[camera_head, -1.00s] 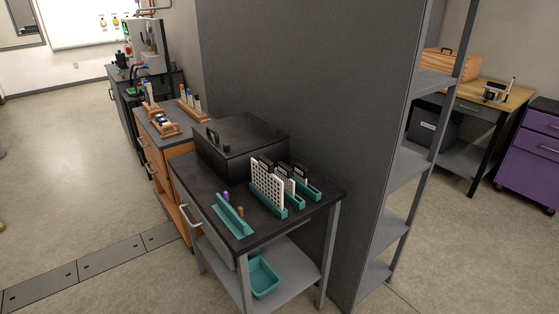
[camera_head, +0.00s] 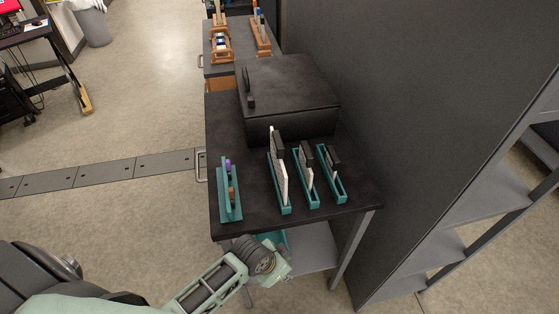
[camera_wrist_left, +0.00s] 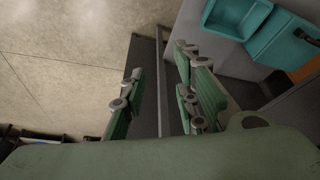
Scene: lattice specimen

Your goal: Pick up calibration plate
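Three teal holders stand in a row on the dark table (camera_head: 240,130). The left one holds a tall white plate (camera_head: 280,180) with a dark handle on top, seen nearly edge-on. The middle one holds a smaller plate (camera_head: 304,172), and the right one a dark-topped piece (camera_head: 332,162). I cannot tell which is the calibration plate. My left gripper (camera_wrist_left: 160,98) is open and empty in the left wrist view. In the head view, my left arm's wrist is beyond the table's front edge, apart from the plates. My right gripper is not in view.
A black lidded box (camera_head: 290,95) stands behind the holders. A teal rack (camera_head: 228,195) with small purple and brown pieces sits at the table's front left. A teal bin (camera_wrist_left: 232,14) is on the lower shelf. A tall grey panel (camera_head: 430,110) rises at the right.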

